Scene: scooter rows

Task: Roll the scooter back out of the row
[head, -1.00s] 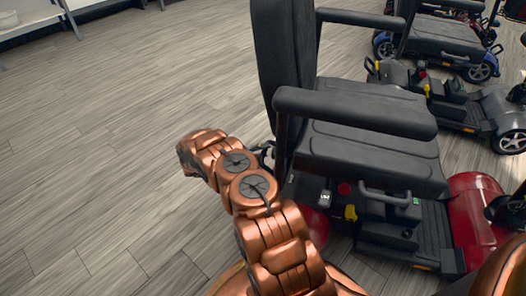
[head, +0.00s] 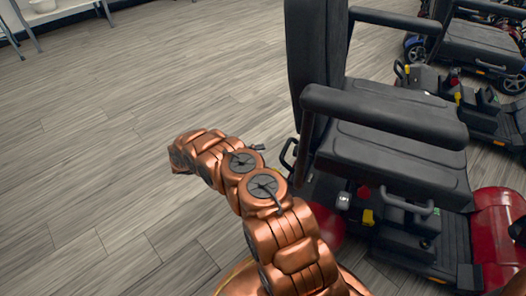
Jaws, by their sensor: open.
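The nearest scooter (head: 388,150) is at the right in the head view, with a black padded seat and armrests, and red bodywork. A black loop handle (head: 287,153) sticks out to the left behind its seat. My copper arm reaches up from the bottom and bends left, beside the scooter's rear. Only a small dark tip of my gripper (head: 258,147) shows past the arm, left of the loop handle with a small gap. The rest of the gripper is hidden by the arm. Nothing shows in its hold.
Another dark scooter (head: 470,105) stands beyond at the upper right, with more behind it. A white table (head: 62,14) stands at the upper left. The grey plank floor (head: 110,130) between is clear.

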